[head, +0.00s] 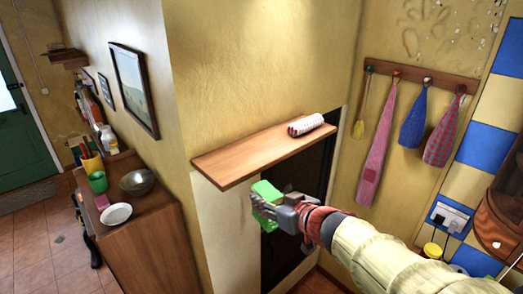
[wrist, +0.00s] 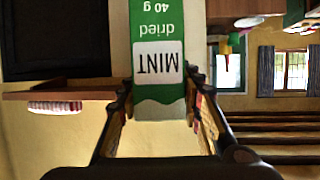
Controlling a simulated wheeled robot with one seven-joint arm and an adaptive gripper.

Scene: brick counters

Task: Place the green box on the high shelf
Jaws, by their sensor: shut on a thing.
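The green box (head: 265,203) is in my gripper (head: 282,211), in front of and below the front edge of the high shelf (head: 238,160). In the wrist view the box (wrist: 157,98) is green and white, and its label reads "MINT", upside down. The fingers of my gripper (wrist: 157,92) are shut on its two sides. The wooden shelf (wrist: 60,95) also shows at the left of the wrist view. My arm partly hides the area below the shelf in the head view.
A red-and-white striped item (head: 306,124) lies at the shelf's right end; the shelf's left and middle are bare. A wooden cabinet (head: 145,235) with a bowl (head: 138,181) and a white dish (head: 116,214) stands at left. Cloths (head: 413,120) hang at right.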

